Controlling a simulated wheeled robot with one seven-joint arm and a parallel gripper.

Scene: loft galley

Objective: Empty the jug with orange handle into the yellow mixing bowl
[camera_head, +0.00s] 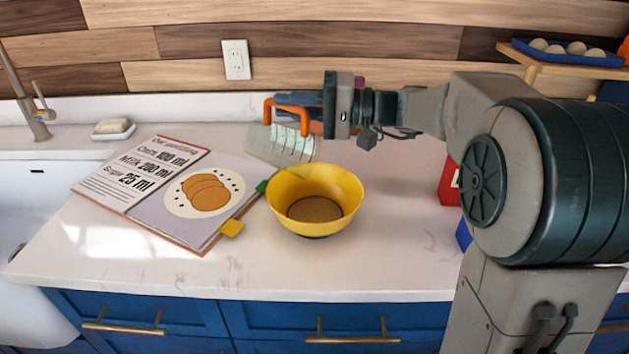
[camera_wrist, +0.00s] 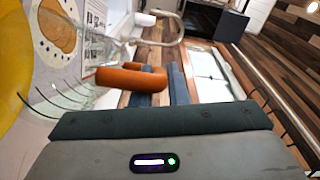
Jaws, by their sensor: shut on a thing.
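The glass jug (camera_head: 283,146) has an orange handle (camera_head: 269,111) and measuring marks. My gripper (camera_head: 292,104) is shut on the handle, which also shows close up in the wrist view (camera_wrist: 131,79). The jug is tilted and held just behind the yellow mixing bowl (camera_head: 314,183), towards its left. The glass looks clear, and I cannot tell whether anything is left in it. The bowl stands upright on the counter with a brown layer in its bottom. Part of the bowl shows at the left edge of the wrist view (camera_wrist: 14,62).
An open recipe book (camera_head: 170,190) lies left of the bowl, with a yellow tab near it. A soap dish (camera_head: 113,129) and tap (camera_head: 38,130) are further left. A red box (camera_head: 449,183) stands to the right, partly behind my arm. The front counter is clear.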

